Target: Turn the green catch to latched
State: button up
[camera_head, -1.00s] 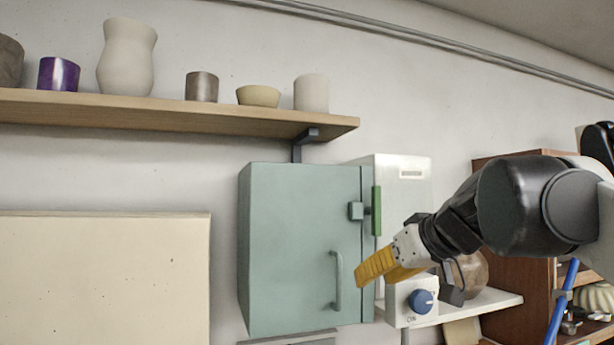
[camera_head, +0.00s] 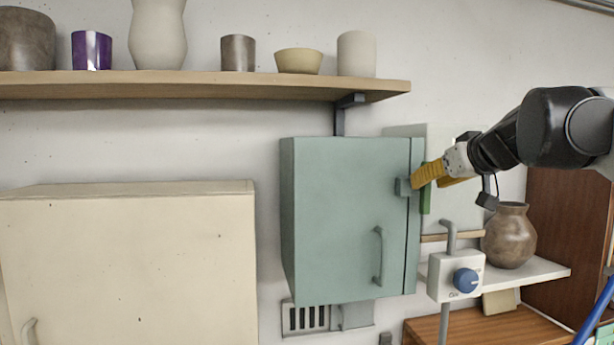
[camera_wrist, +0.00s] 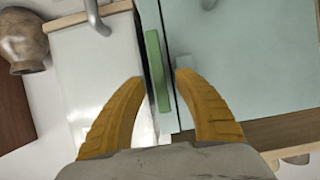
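The green catch (camera_head: 426,198) is a narrow upright bar at the right edge of the teal cabinet door (camera_head: 338,215). A grey-teal block (camera_head: 402,187) sits beside it on the door. My gripper (camera_head: 425,184) is at the catch's height, its yellow fingers covering part of it. In the wrist view, my gripper (camera_wrist: 160,77) is open, and the green catch (camera_wrist: 157,70) shows between the two fingers, with gaps on both sides. Whether the fingertips reach around the catch in depth I cannot tell.
A grey door handle (camera_head: 378,256) stands lower on the door. Right of it are a control box with a blue knob (camera_head: 466,281), a bent grey pipe (camera_head: 449,235) and a brown vase (camera_head: 509,238) on a white shelf. A wooden shelf (camera_head: 200,86) with pots hangs above.

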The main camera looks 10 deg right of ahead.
jog(key=shift+w+f, duration=0.2)
jog(key=shift+w, duration=0.2)
grip_shut()
